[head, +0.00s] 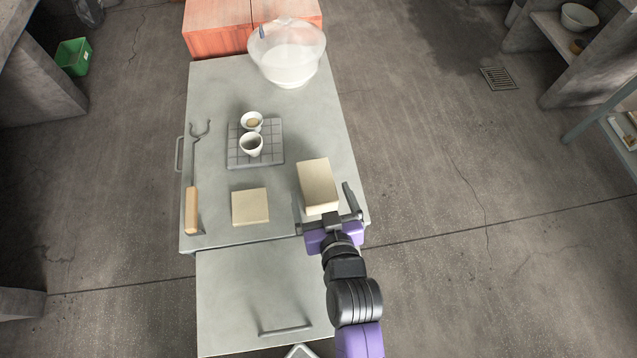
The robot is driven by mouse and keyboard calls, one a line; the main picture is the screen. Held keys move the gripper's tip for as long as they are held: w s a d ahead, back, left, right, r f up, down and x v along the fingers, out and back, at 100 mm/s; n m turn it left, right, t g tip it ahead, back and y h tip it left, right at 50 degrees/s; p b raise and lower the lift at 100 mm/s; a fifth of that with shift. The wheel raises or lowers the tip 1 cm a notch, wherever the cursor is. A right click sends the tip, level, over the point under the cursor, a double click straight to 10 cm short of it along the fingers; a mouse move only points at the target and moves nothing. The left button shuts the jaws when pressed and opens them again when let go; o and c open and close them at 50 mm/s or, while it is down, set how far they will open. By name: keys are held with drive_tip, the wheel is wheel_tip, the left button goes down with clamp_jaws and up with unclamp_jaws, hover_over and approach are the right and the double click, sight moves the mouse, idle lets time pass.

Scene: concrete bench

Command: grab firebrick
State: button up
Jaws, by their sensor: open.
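A cream, rectangular block, which looks like the firebrick (316,182), lies on the right part of the grey bench top. My gripper (322,202) is open at the near end of this block, with one finger to its left and the other to its right. I cannot tell whether the fingers touch it or how far down they reach. My gripper hides part of the block's near end. A flatter, square cream slab (250,207) lies to the left, apart from my gripper.
Two small white cups (252,144) stand on a grey gridded tile (268,158) behind the slab. Tongs with a wooden handle (191,210) lie along the left edge. A clear bowl (287,58) stands at the back. The bench front has a bar handle (286,329).

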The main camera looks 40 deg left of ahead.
sight(317, 183)
drive_tip(key=shift+p+x, duration=0.45)
drive_tip(key=shift+x, duration=2.05)
drive_tip(key=c, duration=1.9)
drive_tip(key=shift+r, duration=0.1)
clamp_jaws()
drive_tip(key=shift+r, duration=0.1)
